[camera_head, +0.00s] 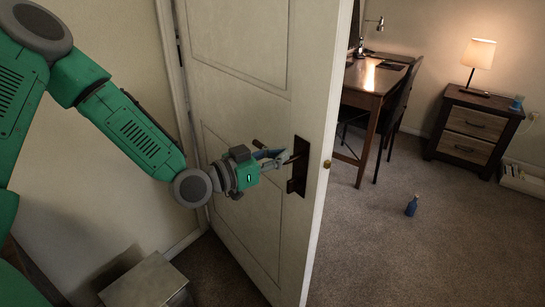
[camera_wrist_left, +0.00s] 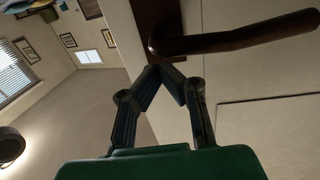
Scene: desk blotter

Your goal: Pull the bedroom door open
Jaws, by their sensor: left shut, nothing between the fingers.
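The white bedroom door (camera_head: 240,60) stands open, its free edge and brass latch (camera_head: 327,163) showing. The dark handle plate (camera_head: 298,180) is near that edge. The lever handle (camera_wrist_left: 240,38) crosses the top of the left wrist view; in the head view it is mostly hidden behind my gripper. My left gripper (camera_head: 288,158) is in front of the plate. In the left wrist view its fingers (camera_wrist_left: 162,72) meet at the tips, just below the lever's plate end, empty. The lever is not between them; whether the tips touch the door is unclear. My right gripper is out of view.
Beyond the door are a wooden desk (camera_head: 372,78), a chair (camera_head: 398,105) and a nightstand (camera_head: 472,130) with a lit lamp (camera_head: 479,54). A grey box (camera_head: 145,283) is at lower left. Carpet right of the door is mostly clear.

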